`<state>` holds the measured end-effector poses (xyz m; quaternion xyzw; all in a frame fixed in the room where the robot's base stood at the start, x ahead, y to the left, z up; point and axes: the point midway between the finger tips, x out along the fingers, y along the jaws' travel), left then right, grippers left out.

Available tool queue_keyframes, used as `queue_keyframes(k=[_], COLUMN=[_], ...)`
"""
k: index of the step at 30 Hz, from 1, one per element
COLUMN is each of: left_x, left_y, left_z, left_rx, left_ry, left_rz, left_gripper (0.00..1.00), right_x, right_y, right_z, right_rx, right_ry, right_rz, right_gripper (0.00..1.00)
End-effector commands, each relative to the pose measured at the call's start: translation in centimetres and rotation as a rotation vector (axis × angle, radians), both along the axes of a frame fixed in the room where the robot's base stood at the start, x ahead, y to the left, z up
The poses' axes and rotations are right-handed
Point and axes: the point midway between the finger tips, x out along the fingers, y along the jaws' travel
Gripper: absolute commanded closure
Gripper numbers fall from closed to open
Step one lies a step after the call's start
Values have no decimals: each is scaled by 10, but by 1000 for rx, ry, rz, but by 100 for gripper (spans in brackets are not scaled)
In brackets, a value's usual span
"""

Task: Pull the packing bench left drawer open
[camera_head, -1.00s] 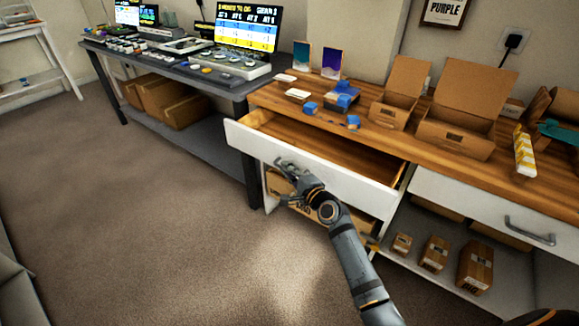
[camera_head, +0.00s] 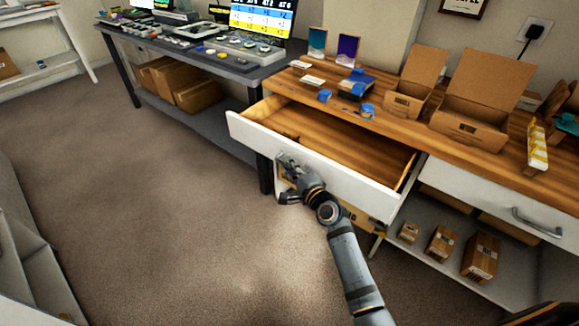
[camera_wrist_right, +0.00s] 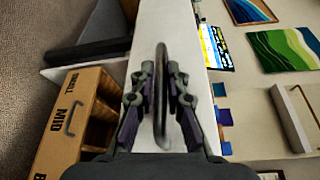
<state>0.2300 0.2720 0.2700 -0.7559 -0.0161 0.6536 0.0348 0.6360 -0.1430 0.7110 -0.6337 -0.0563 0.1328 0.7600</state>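The packing bench's left drawer (camera_head: 345,187) stands well open in the head view, its white front pulled out from the wooden bench top and its wooden inside showing. My right gripper (camera_head: 286,174) is at the outer face of that front. In the right wrist view, the dark bar handle (camera_wrist_right: 161,110) runs between the two fingers of my right gripper (camera_wrist_right: 160,78), which are closed in on both sides of it. The white drawer front (camera_wrist_right: 168,22) shows behind the handle. My left gripper is in neither view.
The right drawer (camera_head: 490,205) is shut, with its handle showing. Small cartons (camera_head: 441,243) stand on the shelf below. Open boxes (camera_head: 477,105) and blue items (camera_head: 355,85) are on the bench top. A grey table (camera_head: 215,65) stands at left. The carpet (camera_head: 160,235) in front is clear.

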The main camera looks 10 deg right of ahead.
Motion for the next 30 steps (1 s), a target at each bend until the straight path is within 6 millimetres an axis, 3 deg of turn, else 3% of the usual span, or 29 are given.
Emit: queue_keyframes(k=[1, 3, 14, 24, 30], left_x=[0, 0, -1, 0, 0], left_y=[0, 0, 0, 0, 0], left_z=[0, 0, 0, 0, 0], left_rx=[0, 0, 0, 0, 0], left_ry=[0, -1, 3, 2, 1], left_rz=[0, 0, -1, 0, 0], left_gripper=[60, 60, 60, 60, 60], right_x=[0, 0, -5, -78, -108], right_y=[0, 0, -2, -22, -31], right_z=[0, 0, 0, 5, 9], right_rx=[0, 0, -1, -5, -3], right_ry=[0, 0, 0, 3, 1], right_rz=[0, 0, -1, 1, 1], right_gripper=[76, 66, 66, 66, 66])
